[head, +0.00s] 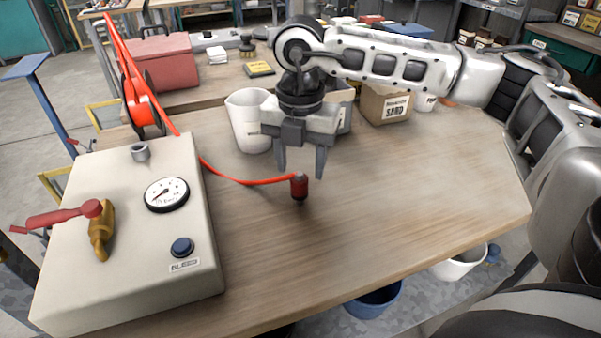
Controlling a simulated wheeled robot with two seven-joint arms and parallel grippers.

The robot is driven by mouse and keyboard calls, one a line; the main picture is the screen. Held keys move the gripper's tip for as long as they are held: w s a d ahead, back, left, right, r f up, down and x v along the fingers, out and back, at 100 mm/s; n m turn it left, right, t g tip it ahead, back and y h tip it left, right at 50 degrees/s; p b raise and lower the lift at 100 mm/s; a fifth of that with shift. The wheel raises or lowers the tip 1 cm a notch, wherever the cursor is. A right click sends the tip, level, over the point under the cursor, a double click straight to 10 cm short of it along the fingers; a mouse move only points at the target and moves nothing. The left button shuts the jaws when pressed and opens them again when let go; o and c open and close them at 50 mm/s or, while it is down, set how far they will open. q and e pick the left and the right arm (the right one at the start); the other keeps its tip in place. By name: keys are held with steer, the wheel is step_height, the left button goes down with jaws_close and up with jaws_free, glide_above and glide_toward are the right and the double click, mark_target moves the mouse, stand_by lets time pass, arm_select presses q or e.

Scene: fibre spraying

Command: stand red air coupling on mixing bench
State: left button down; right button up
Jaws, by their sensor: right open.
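The red air coupling (299,187) is a small red cylinder with a dark end, upright at the middle of the wooden mixing bench (400,200). A red hose (240,181) runs from its top to the left. My right gripper (301,172) points down just above and behind the coupling. Its two fingers are spread apart, with nothing held between them. Whether the coupling's lower end touches the bench is hard to tell. My left gripper is not in view.
A beige box (110,235) with a gauge (167,194), a brass valve (101,235) and a blue button (182,247) fills the bench's left side. A white jug (250,122) and a sand box (385,104) stand behind my gripper. The bench's right side is clear.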

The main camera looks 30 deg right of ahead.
mark_target(300, 172)
step_height(300, 172, up, 9)
steer(key=shift+f, duration=0.15)
stand_by(0.6)
